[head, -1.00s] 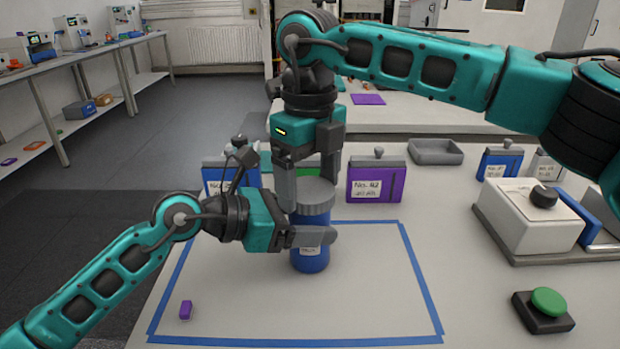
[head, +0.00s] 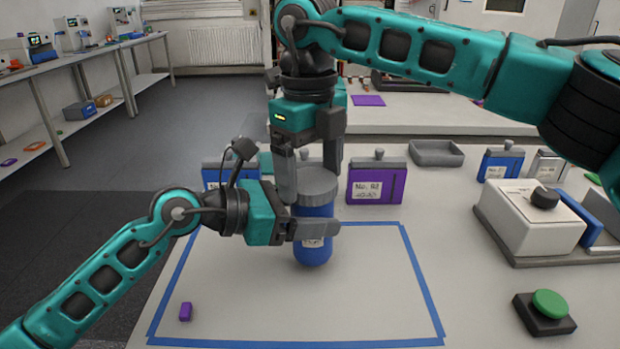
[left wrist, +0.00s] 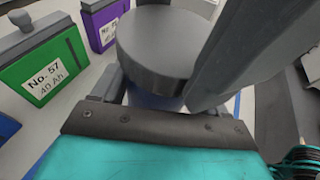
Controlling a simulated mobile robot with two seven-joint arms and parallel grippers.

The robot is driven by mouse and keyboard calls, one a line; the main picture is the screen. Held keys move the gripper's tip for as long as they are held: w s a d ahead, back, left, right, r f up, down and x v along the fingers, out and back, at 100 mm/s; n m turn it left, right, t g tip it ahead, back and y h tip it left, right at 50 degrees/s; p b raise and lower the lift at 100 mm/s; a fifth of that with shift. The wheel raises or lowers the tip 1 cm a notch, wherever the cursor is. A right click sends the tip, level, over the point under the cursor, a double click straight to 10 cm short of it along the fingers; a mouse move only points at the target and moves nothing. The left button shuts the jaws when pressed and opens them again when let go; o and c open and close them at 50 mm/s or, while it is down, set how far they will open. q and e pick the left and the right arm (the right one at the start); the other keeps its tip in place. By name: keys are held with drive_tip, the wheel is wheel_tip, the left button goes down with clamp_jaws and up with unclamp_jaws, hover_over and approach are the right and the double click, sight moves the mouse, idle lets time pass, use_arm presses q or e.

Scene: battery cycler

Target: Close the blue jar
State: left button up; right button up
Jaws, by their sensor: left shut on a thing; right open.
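The blue jar (head: 313,252) is upright inside the blue tape outline, with a grey round lid (head: 318,188) on its top. The lid also shows large in the left wrist view (left wrist: 158,50), with a little of the blue body below it. I cannot tell whether the lid is fully seated. My left gripper (head: 315,230) is shut on the jar's body from the left, below the lid, and partly hides its label. My right gripper (head: 311,180) points down from above and is open, its fingers at the lid's sides and back, apparently not clamping it.
A purple case (head: 377,184) stands behind the jar, and a blue case (head: 222,172) behind my left gripper. A small purple block (head: 185,311) lies at front left. A white box with a black knob (head: 530,220) and a green button (head: 550,303) are right. The front taped area is mostly clear.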

use_arm(q)
drive_tip(key=shift+w+a, duration=0.15)
drive_tip(key=shift+w, duration=0.1)
use_arm(e)
drive_tip(key=shift+o, duration=0.3)
drive_tip(key=shift+s+a+r, duration=0.2)
drive_tip(key=shift+s+a, duration=0.05)
drive_tip(key=shift+s, duration=0.05)
use_arm(q)
drive_tip(key=shift+f, duration=0.25)
use_arm(e)
drive_tip(key=shift+r, duration=0.15)
drive_tip(key=c, duration=0.6)
use_arm(q)
drive_tip(key=shift+s+f, duration=0.1)
use_arm(e)
drive_tip(key=shift+o, duration=0.2)
